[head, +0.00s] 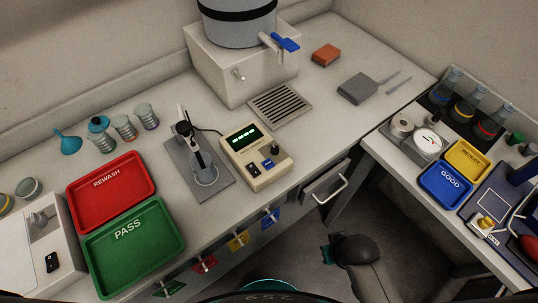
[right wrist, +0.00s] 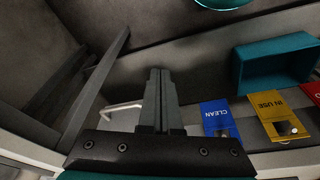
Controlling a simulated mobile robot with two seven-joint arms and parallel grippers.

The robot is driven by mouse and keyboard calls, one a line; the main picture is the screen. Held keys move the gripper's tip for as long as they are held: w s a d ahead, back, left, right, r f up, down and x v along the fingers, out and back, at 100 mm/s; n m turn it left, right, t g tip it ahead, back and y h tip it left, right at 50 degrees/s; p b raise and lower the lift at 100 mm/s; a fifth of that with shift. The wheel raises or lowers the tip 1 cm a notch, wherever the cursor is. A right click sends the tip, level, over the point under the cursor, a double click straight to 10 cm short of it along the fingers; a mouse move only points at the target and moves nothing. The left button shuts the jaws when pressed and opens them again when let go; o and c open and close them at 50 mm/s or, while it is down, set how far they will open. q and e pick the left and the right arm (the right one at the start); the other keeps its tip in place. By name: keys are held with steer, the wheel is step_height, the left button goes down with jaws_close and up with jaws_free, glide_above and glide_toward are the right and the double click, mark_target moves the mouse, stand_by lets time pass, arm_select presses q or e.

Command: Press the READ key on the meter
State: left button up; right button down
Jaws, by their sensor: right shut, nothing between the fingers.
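The meter (head: 256,155) is a beige box on the bench with a green lit display (head: 246,138). Its front panel has a blue key (head: 268,163), a dark switch and a dark knob; the lettering is too small to read. My right arm is low in front of the bench in the head view, below and right of the meter. My right gripper (right wrist: 160,75) shows in the right wrist view, its fingers together and empty, apart from the meter. My left gripper is out of view.
A red REWASH tray (head: 110,170) and a green PASS tray (head: 118,257) lie left. A drain grille (head: 280,105) is behind the meter. Coloured tags, including a blue CLEAN tag (right wrist: 218,112), hang along the bench front. A drawer handle (head: 330,190) sticks out nearby.

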steer(key=w+a+r+n+t+p, duration=0.1)
steer(key=w+a+r+p, duration=0.2)
steer(key=r, duration=0.9)
step_height(320, 180, up, 12)
steer(key=n+t+y+p, duration=0.2)
steer(key=n+y, duration=0.4)
steer(key=n, duration=0.9)
glide_above(273, 165)
steer(key=shift+r, duration=0.1)
step_height(273, 165, down, 8)
steer(key=b, duration=0.8)
steer(key=shift+r, duration=0.1)
steer(key=shift+f, duration=0.5)
